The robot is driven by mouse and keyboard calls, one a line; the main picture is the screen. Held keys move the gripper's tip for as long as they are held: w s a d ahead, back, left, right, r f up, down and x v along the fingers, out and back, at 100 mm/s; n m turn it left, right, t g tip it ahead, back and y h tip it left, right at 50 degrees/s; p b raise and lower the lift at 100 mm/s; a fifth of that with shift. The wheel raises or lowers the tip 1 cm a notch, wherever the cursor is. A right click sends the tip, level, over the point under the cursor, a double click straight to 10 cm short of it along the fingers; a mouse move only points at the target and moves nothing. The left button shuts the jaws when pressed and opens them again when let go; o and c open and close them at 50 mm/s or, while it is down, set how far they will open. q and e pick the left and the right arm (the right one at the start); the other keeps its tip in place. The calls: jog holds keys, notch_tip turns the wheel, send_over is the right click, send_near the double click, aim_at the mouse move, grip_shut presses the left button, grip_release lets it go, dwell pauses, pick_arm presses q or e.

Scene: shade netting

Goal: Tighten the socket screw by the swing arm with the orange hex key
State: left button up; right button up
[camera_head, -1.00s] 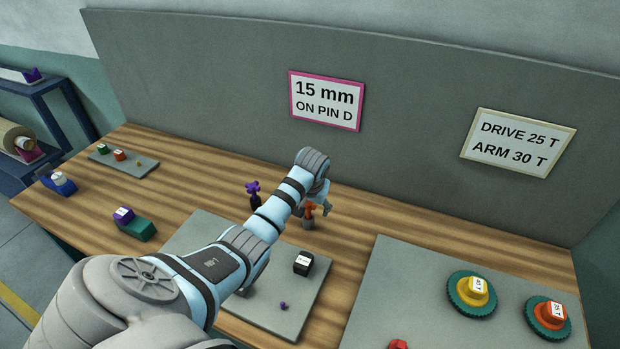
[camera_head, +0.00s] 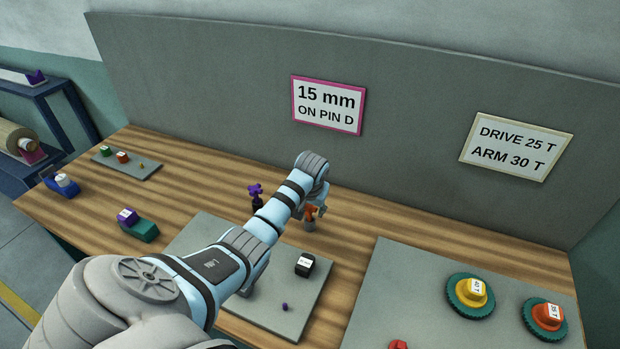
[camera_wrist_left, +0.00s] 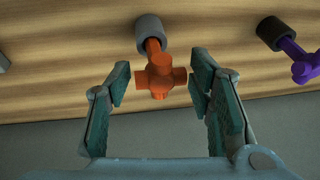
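The orange hex key (camera_wrist_left: 160,76) stands in a grey round holder (camera_wrist_left: 149,27) on the wooden bench. In the wrist view its cross-shaped head lies between the two fingers of my left gripper (camera_wrist_left: 160,88), with a gap on each side. The gripper is open. In the head view the key (camera_head: 310,214) shows partly beside my left gripper (camera_head: 318,208). My right gripper is out of view. I cannot make out the swing arm or the socket screw for certain; my left arm covers part of the grey plate (camera_head: 262,318).
A purple key (camera_head: 255,194) stands in a dark holder left of the orange one. A black labelled block (camera_head: 305,264) and a small purple piece (camera_head: 284,307) are on the grey plate. Yellow (camera_head: 470,292) and orange (camera_head: 547,316) gear pieces are at right. A grey panel (camera_head: 230,90) rises behind.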

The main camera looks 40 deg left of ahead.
pick_arm(q)
jog(key=c, duration=0.6)
jog(key=shift+r+p, duration=0.7)
jog(key=shift+p, duration=0.1)
jog(key=shift+w+r, duration=0.1)
jog(key=shift+r, duration=2.55)
jog(key=shift+r, duration=2.05)
